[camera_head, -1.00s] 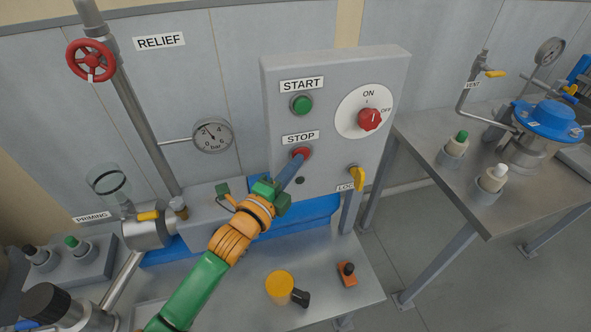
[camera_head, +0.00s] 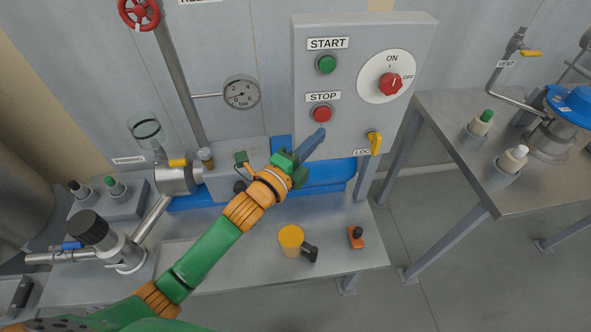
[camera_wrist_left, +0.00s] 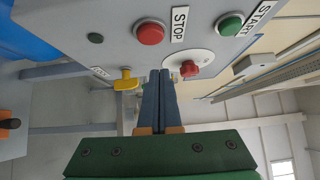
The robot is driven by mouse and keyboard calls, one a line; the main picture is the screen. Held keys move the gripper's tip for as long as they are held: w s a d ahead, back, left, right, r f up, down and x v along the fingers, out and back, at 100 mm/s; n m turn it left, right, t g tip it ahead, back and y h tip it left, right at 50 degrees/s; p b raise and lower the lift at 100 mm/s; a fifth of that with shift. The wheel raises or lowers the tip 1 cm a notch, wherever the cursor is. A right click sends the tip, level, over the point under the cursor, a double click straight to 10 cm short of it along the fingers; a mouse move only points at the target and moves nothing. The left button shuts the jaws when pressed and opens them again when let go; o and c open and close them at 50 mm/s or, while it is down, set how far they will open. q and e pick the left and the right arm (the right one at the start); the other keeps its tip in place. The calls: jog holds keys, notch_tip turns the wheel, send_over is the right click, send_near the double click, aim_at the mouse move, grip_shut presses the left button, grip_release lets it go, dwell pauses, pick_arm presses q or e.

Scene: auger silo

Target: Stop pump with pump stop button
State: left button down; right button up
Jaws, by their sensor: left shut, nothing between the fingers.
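The red stop button (camera_head: 322,114) sits under the STOP label on the grey control box (camera_head: 303,70). It also shows in the left wrist view (camera_wrist_left: 150,32). My left gripper (camera_head: 321,132) is shut and empty, with its blue fingers just below the stop button and apart from it. In the left wrist view the closed fingers (camera_wrist_left: 161,75) point past the button, toward the red rotary switch (camera_wrist_left: 189,69). The green start button (camera_head: 326,64) is above the stop button. My right gripper does not show.
The red rotary switch (camera_head: 391,84) and yellow lock lever (camera_head: 375,142) are on the same box. A pressure gauge (camera_head: 242,92) is to the left. A yellow-topped cup (camera_head: 291,240) and an orange piece (camera_head: 356,238) lie on the bench (camera_head: 215,262).

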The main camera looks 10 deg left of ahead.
pick_arm(q)
jog(key=a+b+v, duration=0.1)
jog(key=v, duration=0.6)
jog(key=s+a+f+n+g+y, duration=0.2)
jog(key=a+f+n, duration=0.15)
jog(key=f, duration=0.75)
jog(key=s+a+f+n+g+y, duration=0.1)
jog(key=a+f+n+g+y, duration=0.3)
jog(key=f, duration=0.6)
jog(key=s+a+f+n+g+y, duration=0.1)
jog(key=s+a+f+n, duration=0.3)
jog(key=f, duration=0.7)
jog(key=s+f+n+g, duration=0.2)
jog(key=s+f, duration=0.3)
jog(key=s, duration=0.4)
jog(key=s+f+n+g, duration=0.3)
jog(key=s+f+n, duration=0.1)
jog(key=s, duration=0.4)
jog(key=s+f+n+g+y, duration=0.1)
jog(key=s+f+n+g, duration=0.2)
jog(key=s+f, duration=0.4)
jog(key=s, duration=0.2)
jog(key=shift+s+n, duration=0.35)
jog(key=shift+s, duration=0.05)
jog(key=shift+f, duration=0.1)
